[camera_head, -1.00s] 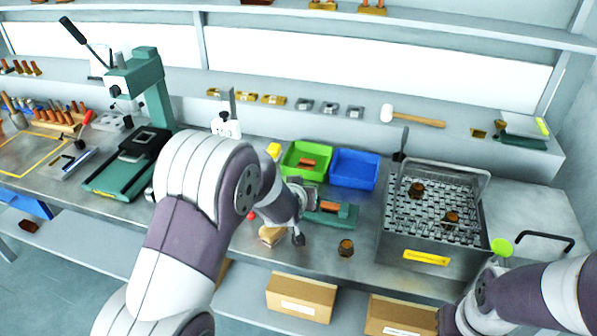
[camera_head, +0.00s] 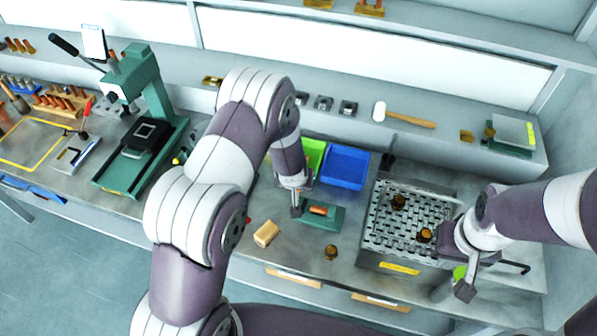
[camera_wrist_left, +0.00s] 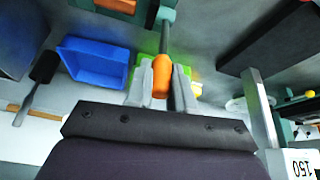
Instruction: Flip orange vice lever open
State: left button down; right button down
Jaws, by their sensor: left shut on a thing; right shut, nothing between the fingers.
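The green vice (camera_head: 335,219) sits on the bench in front of the blue bin, with an orange-brown part in it. In the left wrist view an orange lever grip (camera_wrist_left: 161,77) on a grey rod runs up to green metal at the top edge. My left gripper (camera_wrist_left: 162,88) is shut on this orange grip, one finger on each side. In the head view my left gripper (camera_head: 296,208) is at the vice's left end, where it hides the lever. My right gripper (camera_head: 464,287) is shut and empty, at the front right of the mesh basket.
A blue bin (camera_head: 345,167) and a partly hidden green bin (camera_head: 313,154) stand behind the vice. A mesh basket (camera_head: 399,268) with brown parts is to the right. A tan block (camera_head: 266,234) and a brown part (camera_head: 331,253) lie in front. A green press (camera_head: 146,80) stands left.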

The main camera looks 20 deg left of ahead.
pick_arm(q)
jog(key=shift+s+f, duration=0.1)
jog(key=c, duration=1)
grip_release()
jog(key=p+v, duration=0.2)
jog(key=v, duration=1)
jog(key=shift+r+p, duration=0.3)
